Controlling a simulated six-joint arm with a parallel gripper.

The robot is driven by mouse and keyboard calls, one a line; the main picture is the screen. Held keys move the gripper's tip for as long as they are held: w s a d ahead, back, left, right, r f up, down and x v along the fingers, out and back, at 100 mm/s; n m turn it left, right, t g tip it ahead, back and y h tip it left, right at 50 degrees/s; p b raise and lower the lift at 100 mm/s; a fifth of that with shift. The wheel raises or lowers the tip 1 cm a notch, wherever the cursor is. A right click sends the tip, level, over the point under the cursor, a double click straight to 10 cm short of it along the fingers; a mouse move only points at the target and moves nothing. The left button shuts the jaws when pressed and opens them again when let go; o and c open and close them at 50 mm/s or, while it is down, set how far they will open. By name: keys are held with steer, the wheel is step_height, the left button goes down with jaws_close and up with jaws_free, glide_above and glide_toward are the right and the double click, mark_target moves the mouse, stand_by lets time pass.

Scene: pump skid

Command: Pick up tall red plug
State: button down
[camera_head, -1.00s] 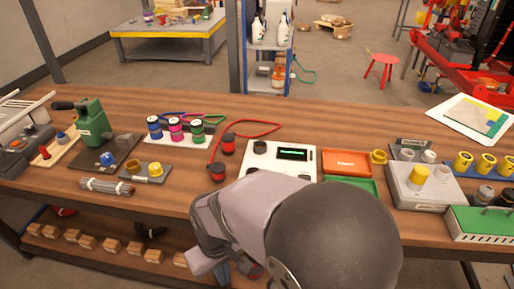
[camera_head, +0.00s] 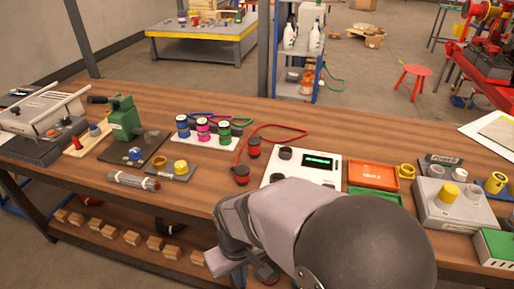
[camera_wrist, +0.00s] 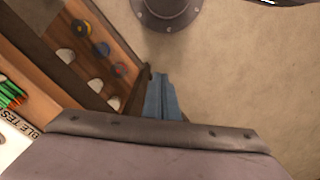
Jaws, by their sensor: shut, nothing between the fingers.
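A tall red plug (camera_head: 77,143) appears to stand on a cream board (camera_head: 88,139) at the left of the bench, beside a blue piece; it is small in the head view. In the wrist view, my gripper (camera_wrist: 163,96) shows as two blue-grey fingers shut together with nothing between them. It points over the floor beside the bench edge. In the head view my arm is at the front middle, well to the right of the red plug, and my fingertips cannot be made out there. The red plug cannot be made out in the wrist view.
A green machine (camera_head: 124,117) stands right of the cream board, with a grey device (camera_head: 38,125) at its left. A cable bundle (camera_head: 133,180) lies near the front edge. Colored spools (camera_head: 203,129), red-capped jacks (camera_head: 254,147) and a white meter (camera_head: 301,166) stand farther right.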

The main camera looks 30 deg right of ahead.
mark_target(255, 142)
stand_by(0.4)
steer(key=c, duration=1)
jaws_free()
steer(key=shift+c, duration=0.2)
